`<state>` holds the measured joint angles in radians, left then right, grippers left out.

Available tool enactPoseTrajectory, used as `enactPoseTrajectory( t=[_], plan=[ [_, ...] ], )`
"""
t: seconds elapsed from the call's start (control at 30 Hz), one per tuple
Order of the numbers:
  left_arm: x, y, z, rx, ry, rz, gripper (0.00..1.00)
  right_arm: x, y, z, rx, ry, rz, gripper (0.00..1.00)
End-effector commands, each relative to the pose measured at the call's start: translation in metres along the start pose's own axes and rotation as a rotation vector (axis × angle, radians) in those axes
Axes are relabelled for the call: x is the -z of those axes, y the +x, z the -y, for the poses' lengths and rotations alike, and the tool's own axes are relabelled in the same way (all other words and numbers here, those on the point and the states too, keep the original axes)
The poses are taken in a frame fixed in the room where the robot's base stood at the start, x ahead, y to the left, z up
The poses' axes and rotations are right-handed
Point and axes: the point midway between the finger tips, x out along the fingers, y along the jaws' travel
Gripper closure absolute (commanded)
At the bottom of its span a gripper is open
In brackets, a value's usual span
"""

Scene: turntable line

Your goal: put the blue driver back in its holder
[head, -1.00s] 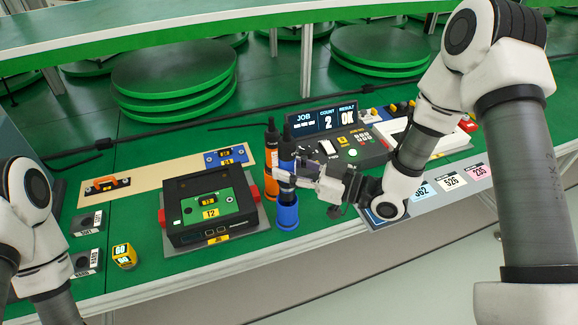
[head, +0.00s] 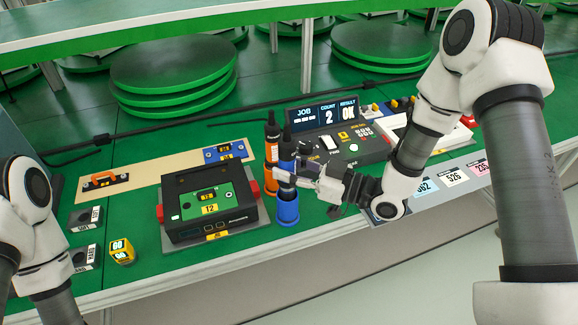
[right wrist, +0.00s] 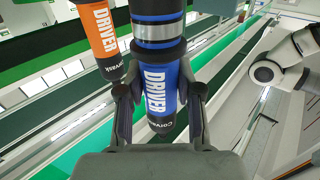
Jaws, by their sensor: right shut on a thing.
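The blue driver (head: 286,157) stands roughly upright, its dark tip up, directly above the blue cup-shaped holder (head: 288,210) at the front of the green bench. My right gripper (head: 287,181) comes from the right and is shut on the blue driver. In the right wrist view, both fingers lie against the sides of the blue driver (right wrist: 160,85). The driver's lower end is at the holder's mouth in the head view; I cannot tell how far inside it is. My left gripper is out of view.
An orange driver (head: 271,155) stands close behind and left of the blue one; it also shows in the right wrist view (right wrist: 100,40). A black fixture (head: 211,230) with a green board is at left. A control console (head: 340,150) with a display is behind right.

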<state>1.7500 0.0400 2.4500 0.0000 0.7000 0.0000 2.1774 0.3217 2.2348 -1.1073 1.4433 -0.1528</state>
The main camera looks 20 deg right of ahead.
Motion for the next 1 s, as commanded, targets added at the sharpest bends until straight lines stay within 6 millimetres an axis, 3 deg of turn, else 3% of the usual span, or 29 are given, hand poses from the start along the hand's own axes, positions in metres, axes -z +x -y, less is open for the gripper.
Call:
enactPoseTrajectory(
  t=[1.0],
  plan=[
    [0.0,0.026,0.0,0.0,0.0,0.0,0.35,-0.031,0.0,0.0,0.0,0.0,-0.001,1.0]
  ],
)
